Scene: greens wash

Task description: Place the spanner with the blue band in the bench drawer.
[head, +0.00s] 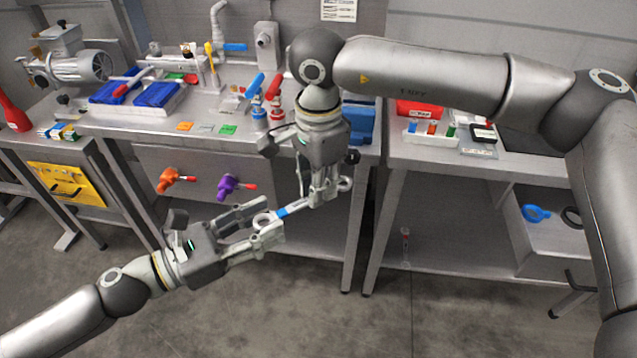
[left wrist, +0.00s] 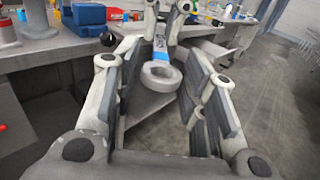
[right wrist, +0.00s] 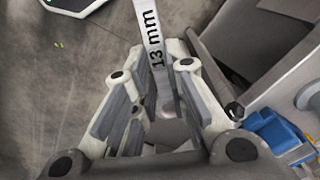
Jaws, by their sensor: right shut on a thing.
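The spanner with the blue band (head: 283,212) is held in my right gripper (head: 319,196), which is shut on its shaft. Its blue band and one ring end point down-left; the other ring end sticks out to the right. The right wrist view shows "13 mm" on the shaft (right wrist: 151,45). My left gripper (head: 268,221) is open, with the near ring end between its fingers. In the left wrist view, the ring (left wrist: 160,76) lies between the fingers with gaps on both sides. The bench drawer (head: 540,262) is pulled open below the right bench.
The left bench (head: 215,143) carries blue trays, valves and coloured tags. Orange (head: 167,181) and purple (head: 229,187) valves stick out from its front. The floor ahead is clear.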

